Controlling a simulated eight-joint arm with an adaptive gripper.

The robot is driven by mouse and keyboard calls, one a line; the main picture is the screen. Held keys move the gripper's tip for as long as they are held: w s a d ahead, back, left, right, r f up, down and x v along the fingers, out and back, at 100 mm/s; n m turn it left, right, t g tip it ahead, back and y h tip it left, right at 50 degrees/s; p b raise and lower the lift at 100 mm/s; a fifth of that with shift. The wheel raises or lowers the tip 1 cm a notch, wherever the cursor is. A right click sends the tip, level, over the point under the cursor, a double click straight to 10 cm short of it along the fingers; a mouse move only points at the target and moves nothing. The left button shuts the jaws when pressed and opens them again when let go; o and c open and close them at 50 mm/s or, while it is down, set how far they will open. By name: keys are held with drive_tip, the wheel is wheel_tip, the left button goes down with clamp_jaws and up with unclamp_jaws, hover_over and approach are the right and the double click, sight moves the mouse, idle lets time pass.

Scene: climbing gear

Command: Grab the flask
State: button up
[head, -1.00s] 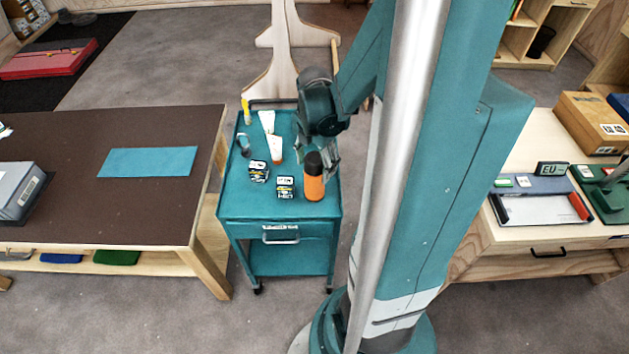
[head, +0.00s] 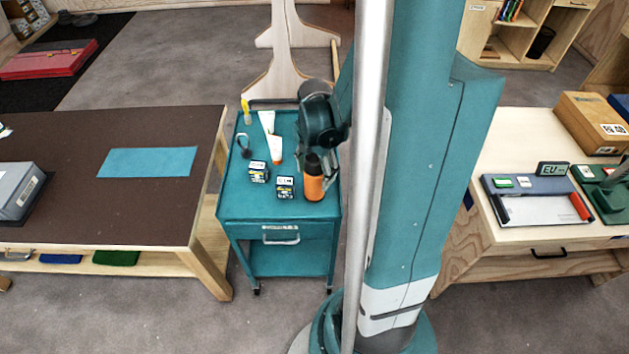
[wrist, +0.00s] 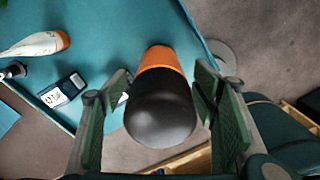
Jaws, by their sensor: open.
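The flask (head: 313,186) is orange with a dark cap and stands upright near the right front corner of the teal cart top (head: 237,205). In the wrist view the flask (wrist: 160,110) shows from above, its dark rounded cap toward the camera and its orange body behind. My gripper (head: 318,172) is at the flask's upper part. In the wrist view my gripper (wrist: 164,108) is open, with one green-padded finger on each side of the flask. Gaps show between the pads and the cap. The flask's lower body is mostly hidden in the wrist view.
Two small dark boxes (head: 285,187) (head: 258,172) stand left of the flask. A white tube with an orange cap (head: 274,148), a carabiner-like item (head: 243,145) and a yellow item (head: 246,111) lie farther back. A brown-topped table (head: 80,215) stands left, a wooden desk (head: 500,150) right.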

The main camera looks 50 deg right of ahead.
sight(315, 157)
drive_tip(key=c, duration=1.2)
drive_tip(key=shift+r, duration=0.2)
drive_tip(key=shift+r+p, duration=0.55)
drive_tip(key=shift+r, duration=4.25)
